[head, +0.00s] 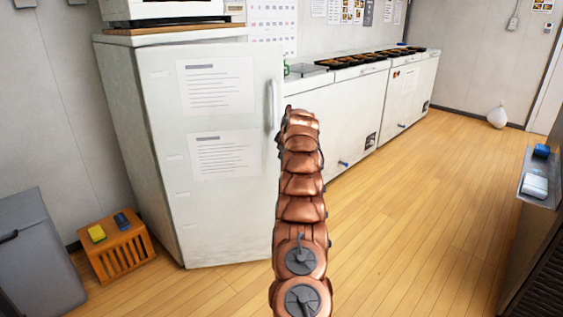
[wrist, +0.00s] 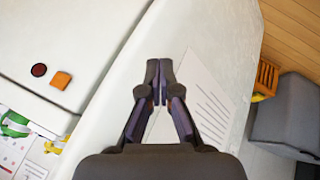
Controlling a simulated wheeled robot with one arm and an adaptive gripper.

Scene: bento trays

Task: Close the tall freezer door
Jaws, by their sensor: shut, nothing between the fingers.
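The tall freezer (head: 140,135) is a white upright cabinet at the left in the head view. Its door (head: 230,220) carries two printed sheets and a vertical handle (head: 272,105) near its right edge. The door's right part reaches past the cabinet top; I see no clear gap and cannot tell how far it stands open. My copper arm rises beside the handle and hides part of that edge. In the wrist view my gripper (wrist: 159,70) is shut and empty, over the white door (wrist: 125,85) and beside a sheet (wrist: 205,95). Contact cannot be told.
White chest freezers (head: 345,110) with dark trays on top line the back wall. An orange slatted stool (head: 120,257) and a grey bin (head: 35,250) stand at the left. A counter (head: 540,190) stands at the right. The wooden floor (head: 420,210) between is clear.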

